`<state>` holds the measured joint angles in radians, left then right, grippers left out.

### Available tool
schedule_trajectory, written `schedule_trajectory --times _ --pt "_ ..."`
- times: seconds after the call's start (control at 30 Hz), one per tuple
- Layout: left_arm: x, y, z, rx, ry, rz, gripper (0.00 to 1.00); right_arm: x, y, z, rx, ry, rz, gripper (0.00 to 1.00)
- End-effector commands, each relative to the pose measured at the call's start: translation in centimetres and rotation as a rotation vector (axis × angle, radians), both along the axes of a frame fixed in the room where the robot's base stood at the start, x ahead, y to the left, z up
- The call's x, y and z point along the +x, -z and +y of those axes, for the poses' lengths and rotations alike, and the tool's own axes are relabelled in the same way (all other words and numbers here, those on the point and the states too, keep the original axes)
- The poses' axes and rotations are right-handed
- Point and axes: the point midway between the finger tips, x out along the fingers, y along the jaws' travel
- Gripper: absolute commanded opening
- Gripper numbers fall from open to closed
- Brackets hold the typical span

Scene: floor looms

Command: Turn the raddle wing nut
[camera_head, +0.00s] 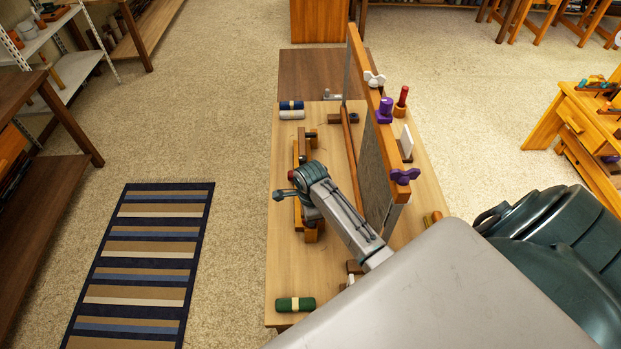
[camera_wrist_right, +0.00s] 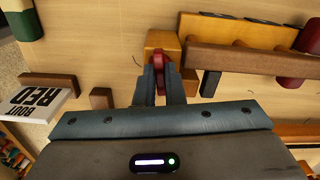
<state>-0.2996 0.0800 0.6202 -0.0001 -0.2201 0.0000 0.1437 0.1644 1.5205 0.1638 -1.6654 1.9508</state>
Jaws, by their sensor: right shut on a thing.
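A dark red wing nut (camera_wrist_right: 189,76) shows in the right wrist view, against an orange wooden block (camera_wrist_right: 162,41) at the end of a wooden bar. My right gripper (camera_wrist_right: 166,66) is shut on this wing nut, and its fingers cover part of it. In the head view my right arm reaches over the loom table (camera_head: 285,255) from the lower right, and the gripper (camera_head: 290,193) is at the table's left side, by the orange wooden frame (camera_head: 296,154). The wing nut cannot be made out there. My left gripper is not in view.
A tall upright wooden frame (camera_head: 363,60) stands along the table, with a white wing nut (camera_head: 374,79) and a purple wing nut (camera_head: 404,176). A green roll (camera_head: 295,304) lies at the table's near left corner. A striped rug (camera_head: 140,262) lies on the floor at left.

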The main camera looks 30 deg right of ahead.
Motion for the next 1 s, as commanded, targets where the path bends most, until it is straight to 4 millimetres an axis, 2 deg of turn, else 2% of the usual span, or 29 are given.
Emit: schedule_trajectory --times 0.3,0.8,0.83,0.93,1.0 --pt "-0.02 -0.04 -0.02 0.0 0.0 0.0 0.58 0.2 -0.24 -0.12 -0.003 0.109 -0.005 0.0" --pt "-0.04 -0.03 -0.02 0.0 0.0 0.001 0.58 0.22 -0.26 -0.13 -0.004 0.128 -0.006 0.0" --pt "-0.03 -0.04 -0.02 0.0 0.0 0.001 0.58 0.22 -0.26 -0.13 -0.004 0.128 -0.006 0.11" --pt "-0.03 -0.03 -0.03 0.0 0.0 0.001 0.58 0.18 -0.23 -0.11 -0.002 0.127 -0.005 0.31" --pt "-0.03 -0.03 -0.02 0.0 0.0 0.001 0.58 0.15 -0.18 -0.09 -0.002 0.127 -0.005 0.31"
